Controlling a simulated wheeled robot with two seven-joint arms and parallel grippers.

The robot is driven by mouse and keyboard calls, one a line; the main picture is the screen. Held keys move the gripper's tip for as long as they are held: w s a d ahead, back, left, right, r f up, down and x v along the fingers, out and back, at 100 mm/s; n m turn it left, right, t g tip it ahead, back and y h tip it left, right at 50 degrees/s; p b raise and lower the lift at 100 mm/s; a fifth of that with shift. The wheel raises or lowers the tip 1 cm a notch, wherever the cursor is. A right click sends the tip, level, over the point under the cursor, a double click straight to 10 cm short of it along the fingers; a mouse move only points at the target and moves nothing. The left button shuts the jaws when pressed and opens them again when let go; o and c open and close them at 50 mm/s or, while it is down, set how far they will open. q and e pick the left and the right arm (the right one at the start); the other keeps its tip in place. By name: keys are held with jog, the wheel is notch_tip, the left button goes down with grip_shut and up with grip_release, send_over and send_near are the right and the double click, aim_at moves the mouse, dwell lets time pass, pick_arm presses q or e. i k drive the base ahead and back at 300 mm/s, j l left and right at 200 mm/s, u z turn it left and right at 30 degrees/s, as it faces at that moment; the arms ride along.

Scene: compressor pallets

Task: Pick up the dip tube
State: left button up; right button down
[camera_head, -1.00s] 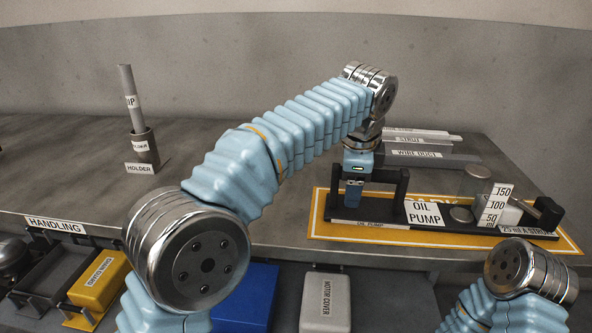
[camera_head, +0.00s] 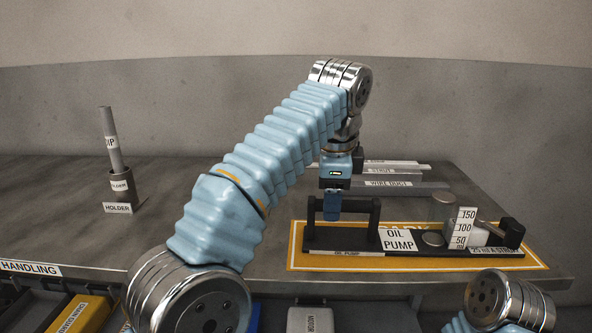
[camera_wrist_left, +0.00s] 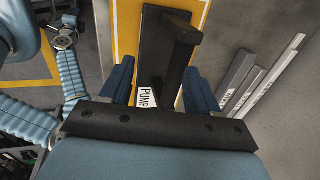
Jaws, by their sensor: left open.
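The dip tube (camera_head: 113,140) is a thin grey rod standing slightly tilted in a dark cup-like holder (camera_head: 122,186) at the left of the bench. My left gripper (camera_head: 331,212) is far to the right of it, above the oil pump stand (camera_head: 345,240). In the left wrist view the two blue fingers of my left gripper (camera_wrist_left: 158,88) are apart, with the black stand's bar (camera_wrist_left: 180,45) showing between and beyond them. I cannot tell whether they touch it. My right gripper is out of view; only part of my right arm shows at the lower right.
A yellow-bordered mat (camera_head: 300,262) lies under the oil pump stand. A measuring cylinder block (camera_head: 464,228) stands at its right. Grey strut and wire duct bars (camera_head: 390,183) lie behind. The bench between holder and mat is clear. A yellow bin (camera_head: 80,314) sits below the front edge.

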aim_at(105, 112)
jog(key=k, duration=0.9)
